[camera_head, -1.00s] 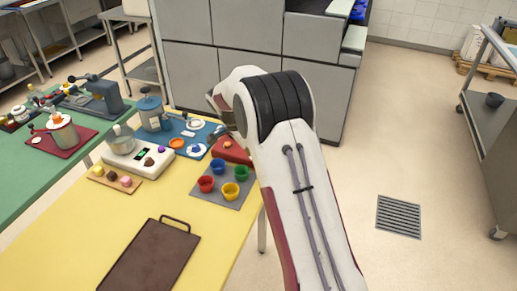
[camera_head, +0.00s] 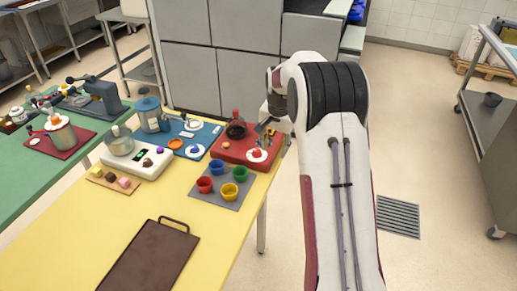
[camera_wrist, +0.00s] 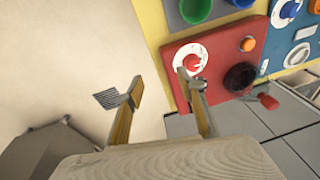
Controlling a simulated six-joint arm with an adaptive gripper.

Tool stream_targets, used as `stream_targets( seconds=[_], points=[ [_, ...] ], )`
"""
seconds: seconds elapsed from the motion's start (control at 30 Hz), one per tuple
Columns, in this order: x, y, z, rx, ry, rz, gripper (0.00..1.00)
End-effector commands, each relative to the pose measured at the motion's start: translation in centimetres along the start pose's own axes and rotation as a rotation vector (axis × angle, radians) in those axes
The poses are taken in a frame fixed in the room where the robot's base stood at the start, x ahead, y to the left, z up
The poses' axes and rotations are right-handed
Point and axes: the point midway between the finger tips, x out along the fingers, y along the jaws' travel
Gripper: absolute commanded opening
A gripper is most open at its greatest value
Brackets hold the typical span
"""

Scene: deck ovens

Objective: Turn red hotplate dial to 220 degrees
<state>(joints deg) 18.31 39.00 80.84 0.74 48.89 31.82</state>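The red hotplate (camera_head: 228,148) sits at the yellow table's right end. Its dial (camera_head: 257,154) is a red knob on a white round scale; the numbers are too small to read. A dark glass vessel (camera_head: 237,129) stands on the plate. In the wrist view the red hotplate (camera_wrist: 222,48) is at the upper right, with the dial (camera_wrist: 192,62) near its corner. My gripper (camera_wrist: 161,86) is open and empty. Its right finger overlaps the dial's lower edge in the picture; I cannot tell if it touches. The left finger is over the floor side.
A grey mat (camera_head: 230,205) with several coloured cups lies in front of the hotplate. A blue hotplate (camera_head: 205,133) and a white scale (camera_head: 140,163) stand to its left. A brown tray (camera_head: 150,255) lies nearer.

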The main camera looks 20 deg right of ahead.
Motion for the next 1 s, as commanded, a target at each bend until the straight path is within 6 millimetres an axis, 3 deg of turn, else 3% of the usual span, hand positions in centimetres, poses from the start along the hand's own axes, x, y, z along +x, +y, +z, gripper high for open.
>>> stream_targets(
  seconds=[0.47, 1.0],
  points=[
    [-1.1, -0.9, -0.9, -0.383, 0.011, -0.124, 0.39],
    [-1.7, -3.6, -0.8, -0.886, 0.088, -0.226, 0.39]
  ],
)
